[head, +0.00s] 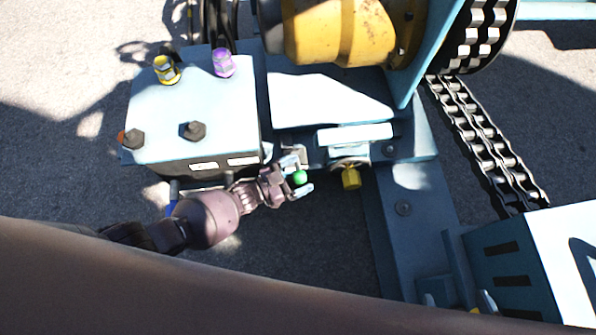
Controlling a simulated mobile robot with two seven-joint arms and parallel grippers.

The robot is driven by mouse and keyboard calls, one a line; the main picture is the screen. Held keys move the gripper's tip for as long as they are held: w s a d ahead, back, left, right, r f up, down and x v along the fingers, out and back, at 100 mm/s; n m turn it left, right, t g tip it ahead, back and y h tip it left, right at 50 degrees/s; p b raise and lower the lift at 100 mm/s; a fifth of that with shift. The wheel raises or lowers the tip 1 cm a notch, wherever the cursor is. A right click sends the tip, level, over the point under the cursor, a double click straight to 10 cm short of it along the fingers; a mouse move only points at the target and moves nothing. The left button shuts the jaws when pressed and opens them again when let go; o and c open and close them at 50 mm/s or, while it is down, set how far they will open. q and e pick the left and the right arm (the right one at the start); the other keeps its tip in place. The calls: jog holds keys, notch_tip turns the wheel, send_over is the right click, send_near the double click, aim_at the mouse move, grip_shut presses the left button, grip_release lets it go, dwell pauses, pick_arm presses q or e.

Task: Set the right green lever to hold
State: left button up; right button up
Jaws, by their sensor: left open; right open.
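A green lever knob (299,178) shows at the front of the machine, just right of the pale blue box. Its shaft and its hold marking are hidden or too small to make out. My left gripper (297,175) comes in from the left and is open, with one fingertip above the knob in the picture and one below it. The knob lies between the fingertips, and I cannot tell whether they touch it. I see only this one green knob. My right gripper is not in view.
The pale blue box (190,120) carries yellow, purple and dark fittings. A blue handle (172,195) is left of my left arm. A yellow knob (351,178) sits close right of the gripper. A chain (485,140) and a yellow drum (335,30) lie beyond.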

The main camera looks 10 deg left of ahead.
pick_arm(q)
jog(key=c, duration=1.3)
jog(key=shift+w+r+n, duration=0.2)
jog(key=shift+r+n, duration=0.1)
jog(key=shift+w+a+r+n+y+p, duration=0.1)
jog(key=shift+n+y+p, duration=0.2)
jog(key=shift+p, duration=0.1)
jog(key=o, duration=1.1)
jog(key=shift+f, duration=0.2)
jog(key=shift+o, duration=1)
jog(key=shift+r, duration=0.2)
